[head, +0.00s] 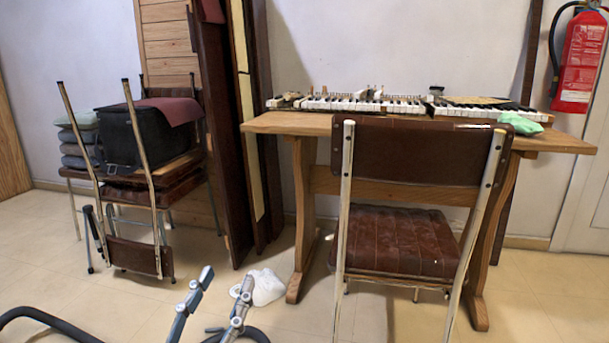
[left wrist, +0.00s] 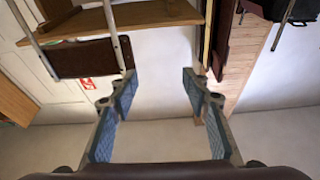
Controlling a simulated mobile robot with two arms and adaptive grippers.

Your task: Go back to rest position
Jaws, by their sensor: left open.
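My left gripper (head: 227,282) is low in the head view, left of centre, with its two grey-blue fingers apart. In the left wrist view my left gripper (left wrist: 158,76) is open, with nothing between its pads. It is in front of the table and left of the chair in the head view. Two rows of piano keys (head: 358,104) lie on the wooden table (head: 280,123), well away from the gripper. My right gripper is not in view.
A brown chair (head: 417,152) stands before the table. A white crumpled thing (head: 268,287) lies on the floor behind the gripper. Stacked chairs (head: 140,258) with a black box (head: 120,138) stand at left. Leaning boards (head: 222,150) stand between. A red extinguisher (head: 583,60) hangs at right.

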